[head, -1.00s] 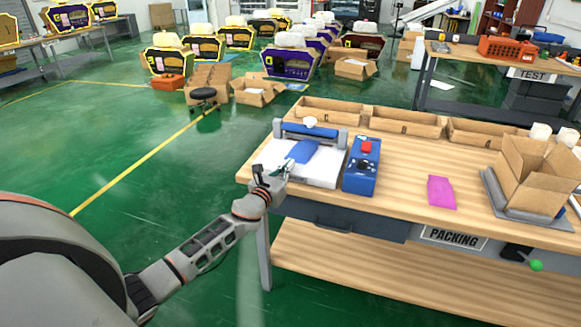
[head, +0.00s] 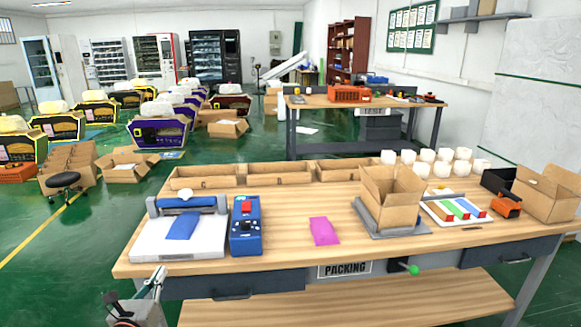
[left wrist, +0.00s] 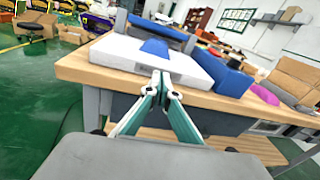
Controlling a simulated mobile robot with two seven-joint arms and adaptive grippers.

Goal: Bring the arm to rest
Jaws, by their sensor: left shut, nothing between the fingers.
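My left gripper (head: 156,277) shows at the lower left of the head view, in front of the packing table's front edge and below its top. In the left wrist view its fingers (left wrist: 161,78) meet at the tips, shut and empty. The packing table (head: 290,215) has a wooden top. A white press with a blue pad (head: 182,226) stands at its left end, just beyond my gripper. A blue control box (head: 245,228) stands beside it. My right gripper is not in view.
A magenta packet (head: 324,231) lies on the tabletop. An open carton (head: 391,195) stands on a grey scale-like plate to its right. Small trays (head: 205,178) line the back edge. A stool (head: 63,181) and cartons stand on the green floor at left.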

